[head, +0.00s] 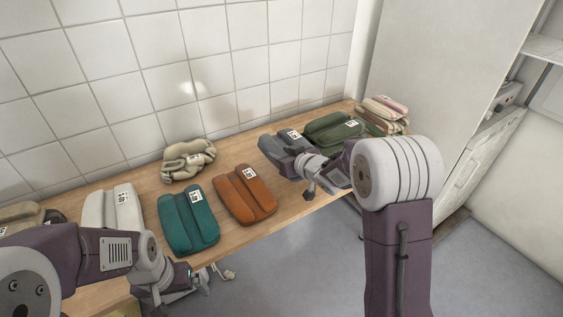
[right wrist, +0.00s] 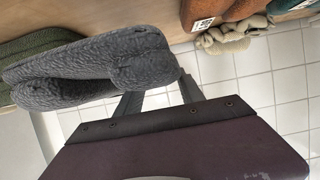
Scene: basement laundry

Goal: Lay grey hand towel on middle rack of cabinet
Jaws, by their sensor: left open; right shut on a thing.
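The grey hand towel (head: 284,147) is folded, with a white tag, at the right part of the wooden table. My right gripper (head: 308,163) is shut on its near end. In the right wrist view the grey towel (right wrist: 85,72) fills the upper left, its end between the fingers (right wrist: 158,98). I cannot tell whether it touches the table. My left gripper (head: 190,286) is open and empty at the table's front edge, low in the head view. A tall pale cabinet-like unit (head: 450,55) stands at the right; a shelf edge (head: 545,47) shows beyond it.
A folded stack (head: 385,112) sits at the far right end. Grey floor (head: 300,260) is open in front.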

